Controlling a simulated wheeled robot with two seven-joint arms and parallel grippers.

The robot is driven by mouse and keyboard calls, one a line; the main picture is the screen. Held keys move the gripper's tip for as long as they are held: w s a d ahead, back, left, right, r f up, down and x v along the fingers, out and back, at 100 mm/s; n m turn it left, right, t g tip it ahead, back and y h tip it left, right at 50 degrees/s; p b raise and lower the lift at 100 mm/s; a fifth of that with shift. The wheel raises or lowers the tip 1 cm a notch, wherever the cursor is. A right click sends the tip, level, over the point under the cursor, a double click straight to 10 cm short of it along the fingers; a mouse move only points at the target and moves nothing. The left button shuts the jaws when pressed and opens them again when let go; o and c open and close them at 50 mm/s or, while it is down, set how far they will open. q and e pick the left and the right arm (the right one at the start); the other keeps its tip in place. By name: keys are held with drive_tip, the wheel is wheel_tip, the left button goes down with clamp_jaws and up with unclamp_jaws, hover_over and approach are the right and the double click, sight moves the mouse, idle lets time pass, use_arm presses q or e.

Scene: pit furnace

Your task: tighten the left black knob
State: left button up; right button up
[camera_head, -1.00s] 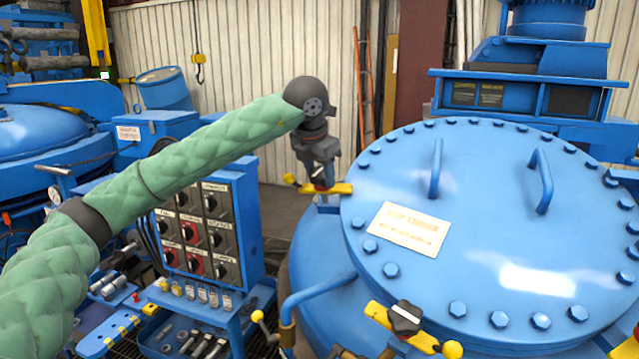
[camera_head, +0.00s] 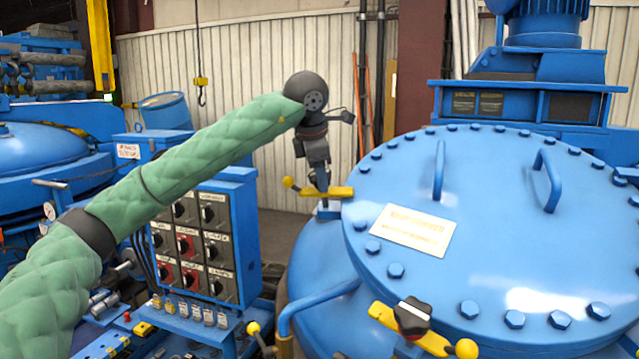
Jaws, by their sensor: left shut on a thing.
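The blue furnace lid (camera_head: 480,210) fills the right side. At its left edge is a yellow clamp bar (camera_head: 340,192) with a yellow ball end on a blue bracket. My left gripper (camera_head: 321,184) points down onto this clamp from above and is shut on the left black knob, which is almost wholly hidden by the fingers. A second black knob (camera_head: 412,316), with a pale top, sits upright on another yellow clamp bar (camera_head: 380,314) at the lid's front edge, clear of the gripper. My right gripper is not in view.
A blue control box (camera_head: 205,240) with black and red switches stands below my left arm. The lid carries two upright handles (camera_head: 547,180), a label plate (camera_head: 413,230) and rim bolts. A blue pipe rail (camera_head: 315,298) runs at front left.

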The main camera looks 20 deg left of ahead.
use_arm(q)
drive_tip(key=m+b, duration=0.1)
drive_tip(key=m, duration=0.1)
drive_tip(key=shift+m, duration=0.4)
drive_tip(key=shift+m+b, duration=0.45)
drive_tip(key=shift+m, duration=0.25)
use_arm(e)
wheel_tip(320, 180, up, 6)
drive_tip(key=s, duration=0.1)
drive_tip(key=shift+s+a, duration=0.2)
use_arm(q)
drive_tip(key=o, duration=1)
drive_tip(key=b+v, duration=0.1)
drive_tip(key=v, duration=0.5)
drive_tip(key=shift+b, duration=0.35)
drive_tip(key=shift+v, duration=0.9)
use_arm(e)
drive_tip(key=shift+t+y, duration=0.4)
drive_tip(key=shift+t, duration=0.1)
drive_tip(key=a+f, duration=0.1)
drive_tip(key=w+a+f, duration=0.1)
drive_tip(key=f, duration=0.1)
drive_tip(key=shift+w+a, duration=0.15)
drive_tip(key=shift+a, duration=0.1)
